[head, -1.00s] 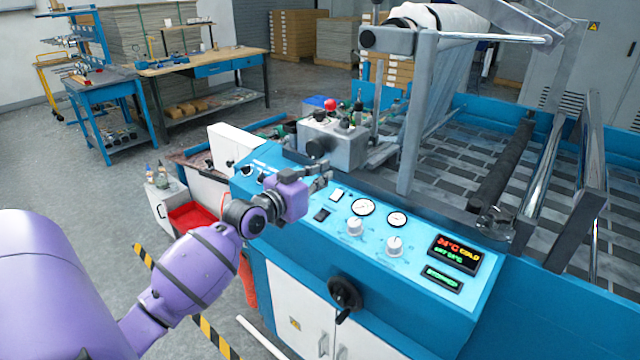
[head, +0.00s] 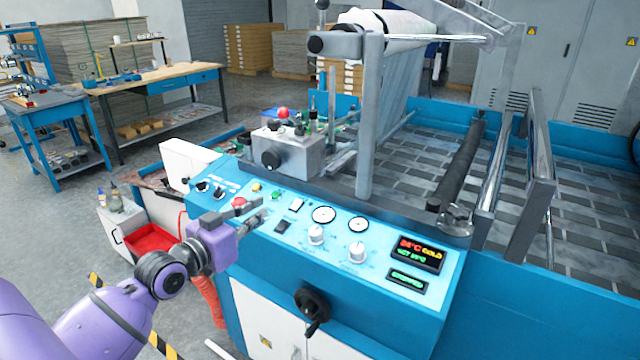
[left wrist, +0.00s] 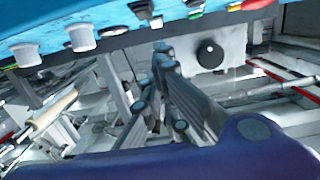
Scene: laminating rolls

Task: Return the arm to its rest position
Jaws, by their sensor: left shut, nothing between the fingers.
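My left gripper (head: 255,213) is shut and empty. In the head view it hangs over the left part of the blue control panel (head: 262,262), close to the red button (head: 239,202); I cannot tell whether it touches the panel. In the left wrist view the gripper's fingers (left wrist: 160,52) are together, with the panel (left wrist: 65,14) along the top edge. The purple left arm comes in from the lower left. My right gripper is not in view.
The laminating machine's grey frame post (head: 368,130) and white film roll (head: 385,28) rise behind the panel. A black handwheel (head: 312,304) sticks out of its front. A red tray (head: 150,242) stands at the left. A wooden workbench (head: 150,82) is farther back, with open floor before it.

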